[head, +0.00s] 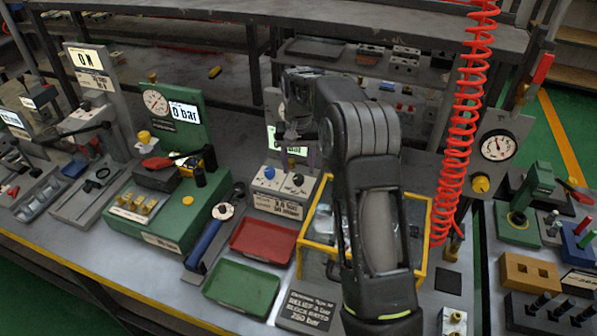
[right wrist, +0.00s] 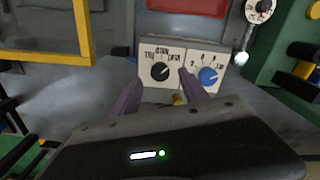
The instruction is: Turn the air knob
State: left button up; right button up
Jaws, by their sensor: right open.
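A small pale control box (head: 278,203) stands at the middle of the bench. It carries a blue knob (head: 270,172) and a black knob (head: 297,180). The right wrist view shows the black knob (right wrist: 160,71) at left and the blue knob (right wrist: 208,75) at right, on cream label plates. I cannot read which one is the air knob. My right gripper (head: 298,148) is open and empty, behind and above the box. In the right wrist view its purple fingers (right wrist: 162,92) point toward the plates, apart from both knobs. My left gripper is not in view.
A yellow-framed bin (head: 312,241) stands right of the box, partly behind my right arm. Red (head: 263,243) and green (head: 241,288) trays lie in front. A green gauge block (head: 188,120) is at left. A red coiled hose (head: 465,130) hangs at right near a gauge (head: 498,146).

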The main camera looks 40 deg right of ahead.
aim_at(299, 177)
jog(key=shift+f+p, duration=0.3)
jog(key=shift+f, duration=1.5)
jog(key=shift+c, duration=0.2)
grip_shut()
